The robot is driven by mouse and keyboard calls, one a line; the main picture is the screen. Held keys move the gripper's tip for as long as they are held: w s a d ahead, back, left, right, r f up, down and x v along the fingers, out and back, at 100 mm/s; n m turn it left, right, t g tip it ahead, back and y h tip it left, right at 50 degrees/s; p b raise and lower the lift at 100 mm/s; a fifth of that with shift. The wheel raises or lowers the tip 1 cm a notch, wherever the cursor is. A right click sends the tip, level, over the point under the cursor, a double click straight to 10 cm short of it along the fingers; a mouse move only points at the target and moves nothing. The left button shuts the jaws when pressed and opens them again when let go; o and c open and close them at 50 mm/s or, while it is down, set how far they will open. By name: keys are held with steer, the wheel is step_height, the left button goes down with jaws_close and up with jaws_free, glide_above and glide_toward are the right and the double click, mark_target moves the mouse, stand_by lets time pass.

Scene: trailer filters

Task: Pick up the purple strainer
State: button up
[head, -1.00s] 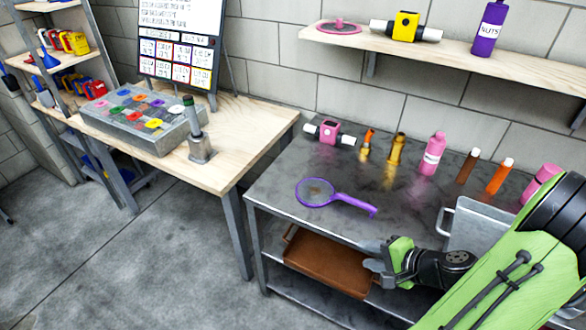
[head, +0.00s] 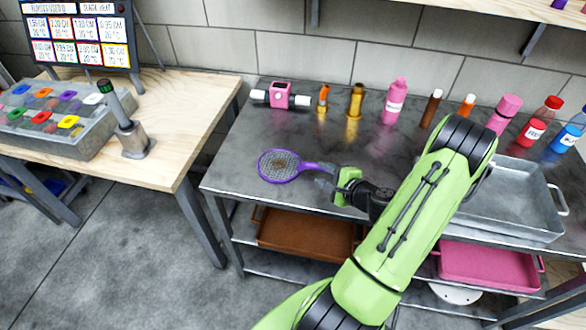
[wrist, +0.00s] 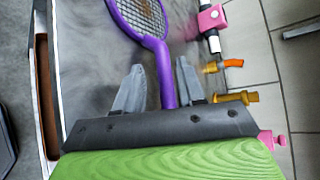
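The purple strainer (head: 279,166) lies on the dark metal table, its round mesh head to the left and its handle pointing right toward my gripper. My gripper (head: 325,177) is at the handle end, low over the table. In the wrist view the two grey fingers (wrist: 158,88) are spread apart, with the purple handle of the strainer (wrist: 150,42) running between them. There is a gap between the handle and each finger. The handle's tip is hidden behind the gripper body.
A pink device (head: 281,95), an orange bottle (head: 323,98), a golden bottle (head: 356,99) and a pink bottle (head: 395,101) stand along the table's back. A metal tray (head: 510,205) is at right. A brown tray (head: 305,231) sits on the shelf below.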

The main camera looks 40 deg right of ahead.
mark_target(312, 167)
steer(key=x, duration=0.6)
steer(key=shift+f, duration=0.1)
steer(key=shift+s, duration=0.15)
jaws_close()
